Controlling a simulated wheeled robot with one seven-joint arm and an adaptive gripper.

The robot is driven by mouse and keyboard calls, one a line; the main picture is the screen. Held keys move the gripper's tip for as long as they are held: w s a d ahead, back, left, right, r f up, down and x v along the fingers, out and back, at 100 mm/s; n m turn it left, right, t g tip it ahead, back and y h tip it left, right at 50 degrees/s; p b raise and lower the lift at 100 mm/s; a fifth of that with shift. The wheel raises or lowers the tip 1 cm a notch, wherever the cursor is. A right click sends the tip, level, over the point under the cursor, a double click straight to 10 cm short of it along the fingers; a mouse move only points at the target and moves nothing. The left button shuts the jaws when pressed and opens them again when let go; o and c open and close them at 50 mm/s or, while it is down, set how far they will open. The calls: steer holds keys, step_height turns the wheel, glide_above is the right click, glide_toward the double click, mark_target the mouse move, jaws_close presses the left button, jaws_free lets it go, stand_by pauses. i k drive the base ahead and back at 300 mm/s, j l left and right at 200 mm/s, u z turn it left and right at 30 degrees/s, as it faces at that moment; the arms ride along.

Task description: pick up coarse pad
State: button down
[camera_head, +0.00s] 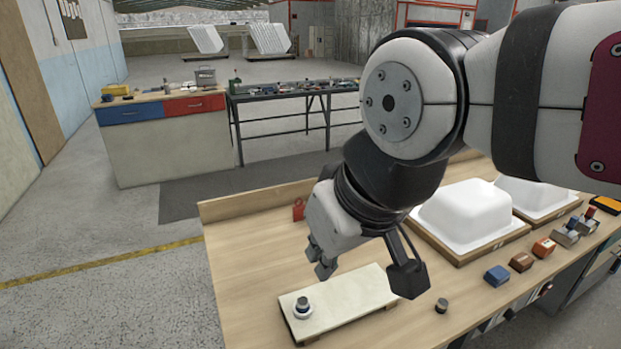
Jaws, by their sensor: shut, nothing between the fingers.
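My gripper (320,263) hangs over the workbench, above and behind the pale board, pointing down and left. Several small blocks stand in a row along the right front of the bench: a blue block (497,275), a brown block (521,262), an orange-red block (544,248) and greyish ones (565,236) behind. I cannot tell which one is the coarse pad. The row is well to the right of my gripper. My arm covers part of the bench behind it.
The pale board (350,300) lies on the wooden bench (235,255) with a round metal piece (302,308) at its left end. A small dark cylinder (441,305) stands near the front edge. White tub shells (465,215) stand behind the blocks.

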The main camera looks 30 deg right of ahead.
mark_target(522, 262)
steer(key=z, duration=1.85)
steer(key=i+l, duration=0.15)
steer(key=l, duration=0.2)
steer(key=i+l+u, duration=0.1)
steer(key=l, duration=0.2)
steer(key=k+l, duration=0.1)
steer(key=k, duration=0.5)
